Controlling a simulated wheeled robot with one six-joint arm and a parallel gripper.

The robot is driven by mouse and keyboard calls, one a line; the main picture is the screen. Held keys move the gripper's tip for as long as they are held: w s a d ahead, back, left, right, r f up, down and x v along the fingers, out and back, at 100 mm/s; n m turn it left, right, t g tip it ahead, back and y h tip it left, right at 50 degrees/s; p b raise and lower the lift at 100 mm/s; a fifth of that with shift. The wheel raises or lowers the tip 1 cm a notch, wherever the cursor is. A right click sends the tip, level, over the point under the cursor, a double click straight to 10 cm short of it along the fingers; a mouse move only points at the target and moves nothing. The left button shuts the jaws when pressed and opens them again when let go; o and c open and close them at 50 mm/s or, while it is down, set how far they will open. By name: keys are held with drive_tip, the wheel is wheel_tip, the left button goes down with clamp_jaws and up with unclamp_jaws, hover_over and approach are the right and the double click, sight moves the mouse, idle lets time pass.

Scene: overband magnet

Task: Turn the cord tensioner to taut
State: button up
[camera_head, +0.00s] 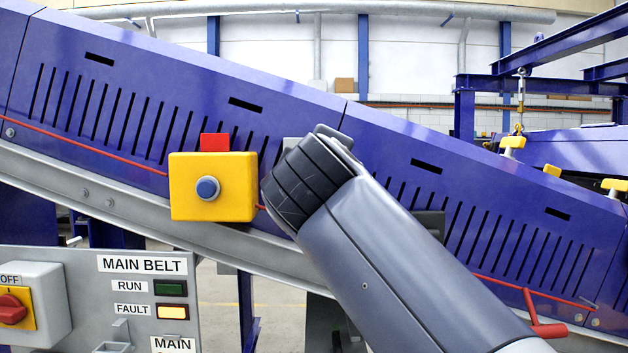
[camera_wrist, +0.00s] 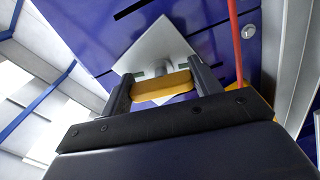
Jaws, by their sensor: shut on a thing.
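In the wrist view a yellow bar-shaped handle (camera_wrist: 163,88), apparently the cord tensioner's, stands on a short grey shaft in front of a pale square plate (camera_wrist: 150,48) on the blue panel. My gripper (camera_wrist: 162,86) is shut on this handle, one dark finger at each end. The handle lies nearly level across the wrist picture. In the head view my dark wrist covers the gripper and handle; only a grey edge of the plate (camera_head: 289,143) shows. The red cord (camera_head: 85,146) runs along the conveyor's side, and also shows in the wrist view (camera_wrist: 236,45).
A yellow switch box (camera_head: 232,187) with a blue button and red top sits close left of my wrist. A panel (camera_head: 140,290) marked MAIN BELT shows a lit FAULT lamp (camera_head: 172,312). A red lever (camera_head: 546,328) is at lower right. The sloping blue conveyor (camera_head: 130,90) stands ahead.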

drive_tip(key=shift+f+m, duration=0.1)
drive_tip(key=shift+m, duration=0.4)
drive_tip(key=o, duration=1)
drive_tip(key=s+b, duration=0.1)
drive_tip(key=s, duration=0.4)
drive_tip(key=s+b, duration=0.1)
drive_tip(key=s, duration=0.4)
drive_tip(key=shift+s+a, duration=0.2)
drive_tip(key=shift+s, duration=0.2)
drive_tip(key=shift+w, duration=0.1)
drive_tip(key=shift+w+d+p, duration=0.2)
drive_tip(key=shift+w+p, duration=0.6)
drive_tip(key=shift+w, duration=4.55)
